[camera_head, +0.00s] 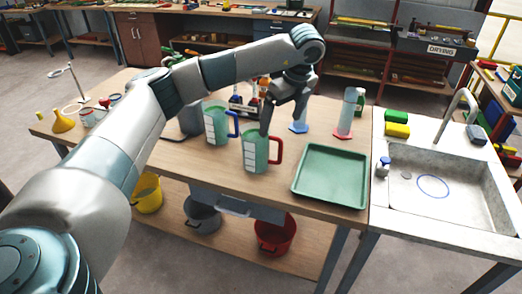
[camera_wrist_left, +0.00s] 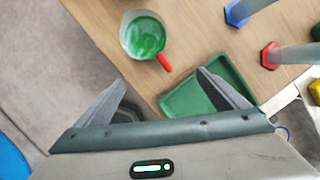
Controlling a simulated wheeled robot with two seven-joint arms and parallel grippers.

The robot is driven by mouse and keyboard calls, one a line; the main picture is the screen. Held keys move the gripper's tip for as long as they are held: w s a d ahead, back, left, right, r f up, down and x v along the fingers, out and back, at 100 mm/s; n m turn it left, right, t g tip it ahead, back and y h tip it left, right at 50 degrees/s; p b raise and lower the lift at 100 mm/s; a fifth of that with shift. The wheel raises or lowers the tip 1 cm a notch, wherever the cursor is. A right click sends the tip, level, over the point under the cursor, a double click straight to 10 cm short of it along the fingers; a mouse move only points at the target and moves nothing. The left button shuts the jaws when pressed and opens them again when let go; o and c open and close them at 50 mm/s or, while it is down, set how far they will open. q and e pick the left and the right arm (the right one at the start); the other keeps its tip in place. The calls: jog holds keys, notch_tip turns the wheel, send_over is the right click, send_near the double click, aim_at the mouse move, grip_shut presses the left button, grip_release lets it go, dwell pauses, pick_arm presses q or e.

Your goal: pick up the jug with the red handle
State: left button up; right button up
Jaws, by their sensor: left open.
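The jug with the red handle (camera_head: 255,152) stands upright on the wooden table, holding green liquid, its handle toward the right. It also shows from above in the left wrist view (camera_wrist_left: 146,36), with the red handle pointing down and right. A similar jug with a blue handle (camera_head: 216,124) stands just behind and left of it. My left gripper (camera_head: 270,128) is above and behind the red-handled jug, and its fingers partly overlap the jug's rim in the head view. In the left wrist view the open fingers (camera_wrist_left: 165,82) have nothing between them. My right gripper is not in view.
A green tray (camera_head: 331,204) lies right of the jug. Measuring cylinders with a blue base (camera_head: 299,127) and a red base (camera_head: 343,133) stand behind the tray. A sink (camera_head: 462,205) is at the right. Bottles (camera_head: 237,101) stand behind the jugs.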

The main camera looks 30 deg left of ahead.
pick_arm(q)
jog(key=shift+n+y, duration=0.7)
jog(key=shift+y, duration=0.1)
jog(key=a+r, duration=0.1)
jog(key=a, duration=0.1)
jog(key=a+r, duration=0.1)
jog(key=r, duration=0.1)
jog(key=shift+s+a, duration=0.1)
jog(key=shift+a, duration=0.3)
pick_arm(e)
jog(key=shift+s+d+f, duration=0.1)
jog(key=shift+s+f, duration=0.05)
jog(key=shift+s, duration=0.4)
pick_arm(q)
jog(key=shift+f, duration=0.1)
jog(key=p, duration=0.3)
send_over(262, 150)
jog(key=w+a, duration=0.2)
jog(key=a, duration=0.1)
notch_tip(262, 150, down, 10)
jog(key=shift+w+d+f, duration=0.1)
jog(key=shift+w+f, duration=0.05)
jog(key=shift+f, duration=0.5)
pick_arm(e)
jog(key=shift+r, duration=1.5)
